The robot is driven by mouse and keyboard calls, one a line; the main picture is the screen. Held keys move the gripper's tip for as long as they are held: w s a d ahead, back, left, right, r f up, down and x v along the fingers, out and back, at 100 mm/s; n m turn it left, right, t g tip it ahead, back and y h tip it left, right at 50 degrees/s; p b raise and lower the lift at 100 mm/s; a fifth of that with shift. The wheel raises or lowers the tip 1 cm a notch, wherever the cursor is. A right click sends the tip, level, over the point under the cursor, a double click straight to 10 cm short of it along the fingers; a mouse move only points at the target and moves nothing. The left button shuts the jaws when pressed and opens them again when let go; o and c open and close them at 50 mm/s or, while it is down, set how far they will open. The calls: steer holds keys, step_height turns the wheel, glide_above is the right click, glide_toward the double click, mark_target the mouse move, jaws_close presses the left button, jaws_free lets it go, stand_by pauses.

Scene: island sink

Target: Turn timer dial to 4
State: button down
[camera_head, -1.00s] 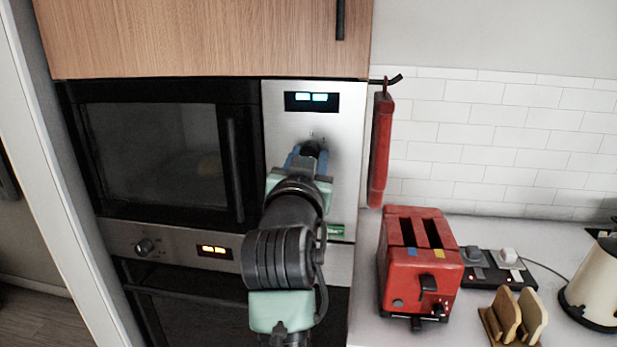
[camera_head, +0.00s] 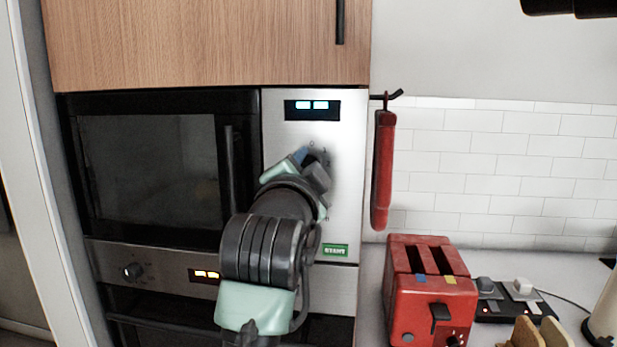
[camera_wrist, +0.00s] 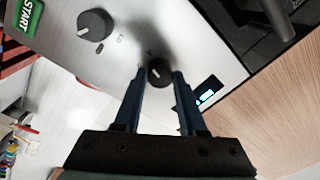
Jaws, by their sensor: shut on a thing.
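The microwave's steel control panel (camera_head: 345,170) stands upright. It has two round black dials. In the wrist view, the upper dial (camera_wrist: 158,73), nearer the display, sits between the two fingers of my gripper (camera_wrist: 160,76), which is shut on it. Its face has a pale pointer mark, but the numbers around it are too small to read. The lower dial (camera_wrist: 94,25), nearer the START button, is free and also has a pale mark. I cannot tell from labels which dial is the timer. In the head view, my gripper (camera_head: 313,158) and arm hide most of both dials.
The green START button (camera_head: 335,251) is low on the panel and the lit display (camera_head: 312,105) is above. The microwave door handle (camera_head: 231,180) is left of my arm. A red hanging item (camera_head: 383,170) and a red toaster (camera_head: 430,290) are to the right.

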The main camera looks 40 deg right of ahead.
steer(key=shift+m, duration=0.5)
steer(key=shift+c, duration=2.4)
jaws_free()
steer(key=b+v, duration=0.3)
steer(key=v, duration=1)
